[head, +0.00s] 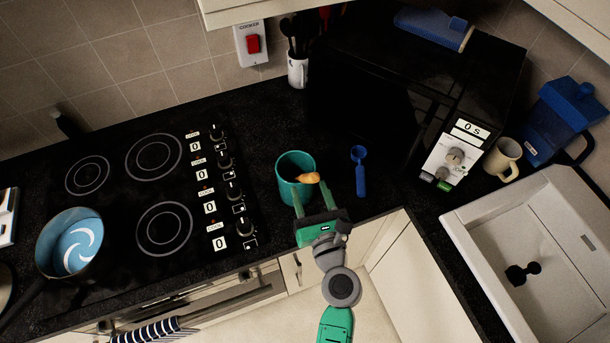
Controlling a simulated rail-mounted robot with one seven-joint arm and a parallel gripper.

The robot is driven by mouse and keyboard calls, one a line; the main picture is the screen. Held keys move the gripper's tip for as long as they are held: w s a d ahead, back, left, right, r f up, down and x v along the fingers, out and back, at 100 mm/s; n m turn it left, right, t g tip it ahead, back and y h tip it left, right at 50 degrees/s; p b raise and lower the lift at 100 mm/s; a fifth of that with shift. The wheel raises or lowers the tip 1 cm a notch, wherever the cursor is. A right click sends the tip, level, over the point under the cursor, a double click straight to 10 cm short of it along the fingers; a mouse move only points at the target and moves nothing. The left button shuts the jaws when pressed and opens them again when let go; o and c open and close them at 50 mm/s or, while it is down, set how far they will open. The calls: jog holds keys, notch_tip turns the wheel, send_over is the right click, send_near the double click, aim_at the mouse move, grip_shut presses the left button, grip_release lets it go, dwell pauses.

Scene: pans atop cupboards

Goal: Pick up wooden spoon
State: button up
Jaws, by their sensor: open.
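A wooden spoon (309,178) shows as a small orange-brown piece over the right rim of a teal cup (287,190). The rest of the spoon is hidden. The cup stands on the black counter, right of the hob. My gripper (311,192) is open at the near right side of the cup, its green fingers pointing at it. The spoon's visible end is close to the fingertips, between or just beyond them; I cannot tell whether they touch.
A blue scoop (359,172) lies on the counter just right of the cup. A black microwave (425,85) stands behind it. The hob (150,195) with a blue-lined pan (75,245) is to the left. A beige mug (503,159) and white sink (550,250) are to the right.

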jog(key=x, duration=0.6)
jog(key=shift+s+r+p, duration=0.1)
jog(key=shift+r+p, duration=0.25)
grip_shut()
